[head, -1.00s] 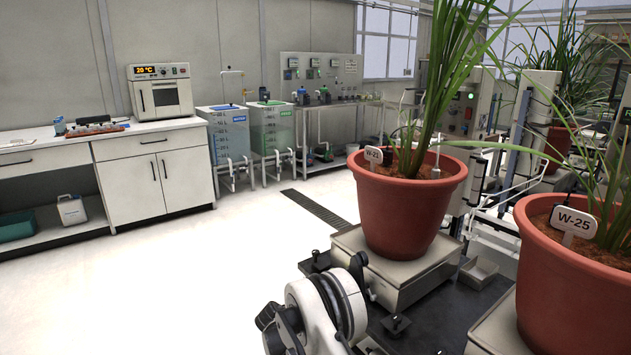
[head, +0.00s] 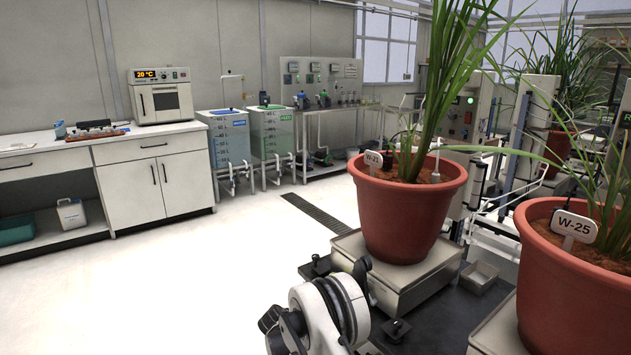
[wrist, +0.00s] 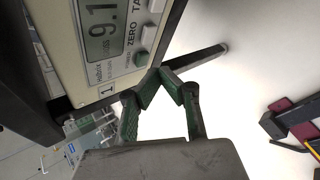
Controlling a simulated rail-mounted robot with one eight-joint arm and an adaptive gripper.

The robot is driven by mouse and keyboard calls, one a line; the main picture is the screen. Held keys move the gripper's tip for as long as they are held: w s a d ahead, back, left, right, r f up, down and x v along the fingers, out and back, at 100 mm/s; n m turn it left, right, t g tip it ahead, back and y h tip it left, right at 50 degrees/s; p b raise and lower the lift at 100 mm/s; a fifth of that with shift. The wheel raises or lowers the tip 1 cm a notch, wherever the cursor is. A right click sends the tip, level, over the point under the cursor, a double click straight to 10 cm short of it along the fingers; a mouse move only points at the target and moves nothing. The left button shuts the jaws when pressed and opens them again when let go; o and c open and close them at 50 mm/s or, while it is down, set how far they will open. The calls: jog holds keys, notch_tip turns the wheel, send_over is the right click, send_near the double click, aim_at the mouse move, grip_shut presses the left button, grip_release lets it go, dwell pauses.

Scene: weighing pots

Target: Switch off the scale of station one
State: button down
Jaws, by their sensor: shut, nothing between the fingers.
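The scale panel (wrist: 97,55) fills the upper left of the wrist view, turned sideways. Its grey display (wrist: 103,28) shows digits including "9.1", partly cut off. Light grey-green buttons (wrist: 147,36) run along its edge beside the words ZERO and a cut-off TA. A label "1" (wrist: 109,91) sits at its near corner. My gripper (wrist: 164,76) is shut and empty, its green-padded fingertips together close to the lowest button (wrist: 140,59). I cannot tell whether they touch it. In the head view my gripper is hidden.
Pot W-21 (head: 408,220) stands on a weighing platform (head: 395,285) on a dark bench. Pot W-25 (head: 570,290) is close on the right. A small open tray (head: 479,277) lies between them. The white floor (head: 240,270) at left is clear.

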dwell(0.7)
jog(key=shift+w+d, duration=0.25)
jog(key=shift+d, duration=0.1)
jog(key=shift+w+d, duration=0.2)
jog(key=shift+d, duration=0.15)
dwell(0.6)
jog(key=shift+a, duration=0.15)
jog(key=shift+s+a, duration=0.5)
jog(key=shift+a, duration=0.05)
jog(key=s+a, duration=0.1)
jog(key=a, duration=0.1)
jog(key=s+a, duration=0.2)
jog(key=a, duration=0.1)
jog(key=shift+s, duration=0.2)
dwell(0.4)
